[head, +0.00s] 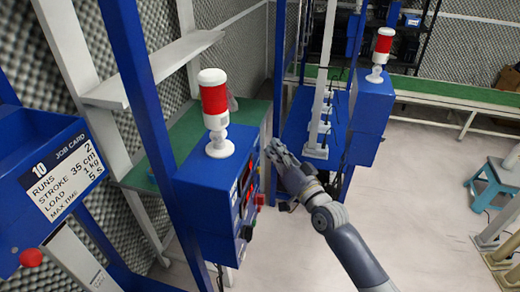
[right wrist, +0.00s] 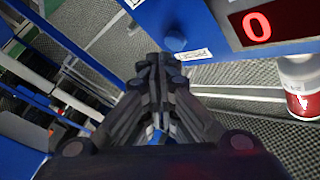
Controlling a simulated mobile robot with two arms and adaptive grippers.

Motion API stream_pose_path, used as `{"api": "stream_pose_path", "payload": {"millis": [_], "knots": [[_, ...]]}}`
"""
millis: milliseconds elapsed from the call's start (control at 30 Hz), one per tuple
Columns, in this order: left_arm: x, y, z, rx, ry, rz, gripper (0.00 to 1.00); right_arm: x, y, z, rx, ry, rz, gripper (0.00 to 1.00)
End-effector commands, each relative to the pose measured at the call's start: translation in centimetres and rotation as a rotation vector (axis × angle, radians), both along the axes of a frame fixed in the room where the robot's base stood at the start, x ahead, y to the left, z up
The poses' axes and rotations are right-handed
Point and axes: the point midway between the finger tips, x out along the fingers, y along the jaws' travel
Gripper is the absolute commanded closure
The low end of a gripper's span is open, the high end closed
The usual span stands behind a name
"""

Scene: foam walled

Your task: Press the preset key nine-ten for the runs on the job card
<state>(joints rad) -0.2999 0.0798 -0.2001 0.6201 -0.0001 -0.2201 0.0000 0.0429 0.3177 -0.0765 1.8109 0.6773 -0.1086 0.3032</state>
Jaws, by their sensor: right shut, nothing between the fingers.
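The job card (head: 68,168) at the left of the head view reads 10, runs 2, stroke 35 cm, load 1 kg, max time 5 s. The blue control box (head: 205,185) stands in the middle, its key panel facing right and seen edge-on. My right gripper (head: 272,150) is shut and empty beside that panel's upper far end. In the right wrist view its fingertips (right wrist: 160,62) are close below a round blue button (right wrist: 175,40); I cannot tell whether they touch. A red display (right wrist: 257,27) reads 0. My left gripper is out of view.
A red and white lamp (head: 214,105) stands on the box. A second blue unit (head: 370,105) with its own lamp (head: 381,50) stands behind. A blue post (head: 140,85) rises left of the box.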

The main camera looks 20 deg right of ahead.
Motion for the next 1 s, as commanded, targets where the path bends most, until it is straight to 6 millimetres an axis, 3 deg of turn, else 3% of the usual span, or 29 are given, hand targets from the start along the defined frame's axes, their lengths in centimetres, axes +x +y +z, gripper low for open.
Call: {"api": "stream_pose_path", "payload": {"millis": [367, 800, 1000], "knots": [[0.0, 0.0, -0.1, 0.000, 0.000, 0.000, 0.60, -0.2, -0.4, 0.0, -0.001, 0.000, -0.001, 1.00], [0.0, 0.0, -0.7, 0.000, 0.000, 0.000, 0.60, -2.6, -3.8, -0.1, -0.002, 0.000, -0.001, 1.00], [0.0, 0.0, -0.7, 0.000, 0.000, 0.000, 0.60, -2.9, -4.3, 0.0, 0.001, 0.000, 0.000, 1.00]]}}
